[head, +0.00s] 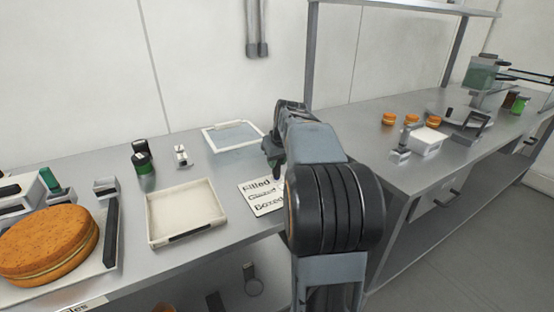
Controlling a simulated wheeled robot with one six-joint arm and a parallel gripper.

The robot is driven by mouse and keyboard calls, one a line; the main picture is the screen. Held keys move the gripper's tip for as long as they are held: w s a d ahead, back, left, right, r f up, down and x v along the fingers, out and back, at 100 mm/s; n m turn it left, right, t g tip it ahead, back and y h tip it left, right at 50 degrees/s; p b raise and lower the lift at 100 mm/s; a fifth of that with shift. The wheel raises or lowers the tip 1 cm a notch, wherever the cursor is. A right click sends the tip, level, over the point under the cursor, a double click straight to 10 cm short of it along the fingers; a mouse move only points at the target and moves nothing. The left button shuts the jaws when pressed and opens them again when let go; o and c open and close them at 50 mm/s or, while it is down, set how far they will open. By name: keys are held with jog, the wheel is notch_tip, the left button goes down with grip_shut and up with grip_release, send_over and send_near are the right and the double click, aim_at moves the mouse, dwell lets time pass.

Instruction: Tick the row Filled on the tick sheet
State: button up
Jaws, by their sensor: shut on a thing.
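The white tick sheet (262,197) lies flat on the steel bench, left of my arm. Its row Filled (256,186) is at the top, a partly unreadable row is in the middle, and Boxed is at the bottom. My arm covers part of the sheet's right side. My gripper (274,158) is above the bench just beyond the sheet's top edge. It is shut on a dark greenish slim thing, mostly hidden by the jaws. I cannot tell whether its tip touches anything, and I see no clear tick mark.
A cream tray (184,213) stands left of the sheet, with a clear-topped frame (233,135) behind. A large orange-brown round cake (48,242) is at far left. A second bench at right holds small orange rounds (389,119).

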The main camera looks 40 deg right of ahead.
dwell(0.3)
jog(key=shift+r+p, duration=3.05)
jog(key=shift+r, duration=0.4)
